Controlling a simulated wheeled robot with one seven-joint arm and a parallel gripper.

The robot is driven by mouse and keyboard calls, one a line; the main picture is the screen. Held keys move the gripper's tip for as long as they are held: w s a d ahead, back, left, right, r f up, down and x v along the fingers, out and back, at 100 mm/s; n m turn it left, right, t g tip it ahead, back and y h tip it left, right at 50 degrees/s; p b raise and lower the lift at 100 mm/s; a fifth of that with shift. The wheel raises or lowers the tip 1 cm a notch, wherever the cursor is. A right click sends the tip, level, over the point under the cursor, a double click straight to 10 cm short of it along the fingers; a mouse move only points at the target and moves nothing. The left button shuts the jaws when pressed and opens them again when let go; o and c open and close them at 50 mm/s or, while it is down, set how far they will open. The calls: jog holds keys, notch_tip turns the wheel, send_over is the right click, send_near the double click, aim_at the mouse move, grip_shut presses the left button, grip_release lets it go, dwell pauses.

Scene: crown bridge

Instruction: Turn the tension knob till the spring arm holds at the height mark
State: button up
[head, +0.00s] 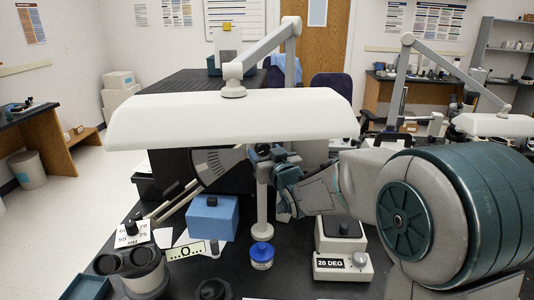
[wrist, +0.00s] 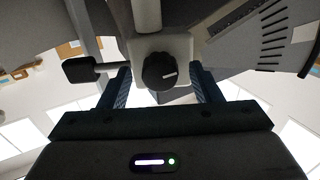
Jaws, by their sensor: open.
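In the wrist view a round black tension knob (wrist: 160,71) with a white pointer line sits on a pale block (wrist: 182,46). My gripper (wrist: 164,88) is open, with one blue finger on each side of the knob; I cannot tell whether either finger touches it. In the head view my gripper (head: 268,158) is by the top of a pale post (head: 262,205), under the white lamp shade. A grey fan-shaped plate with dark marks (head: 217,163) is left of it and also shows in the wrist view (wrist: 262,36). I cannot make out the spring arm's height mark.
The long white lamp shade (head: 230,118) hangs close above my gripper. A blue box (head: 212,218), a blue-and-white jar (head: 261,254) and a "20 DEG" device (head: 342,266) stand on the black bench. A black cylinder on a rod (wrist: 78,69) sticks out left of the knob.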

jog(key=c, duration=1)
jog(key=shift+f+m+b, duration=0.15)
jog(key=shift+m+b, duration=0.65)
jog(key=shift+m, duration=0.1)
jog(key=shift+m+b, duration=0.5)
jog(key=shift+m, duration=1)
jog(key=o, duration=1)
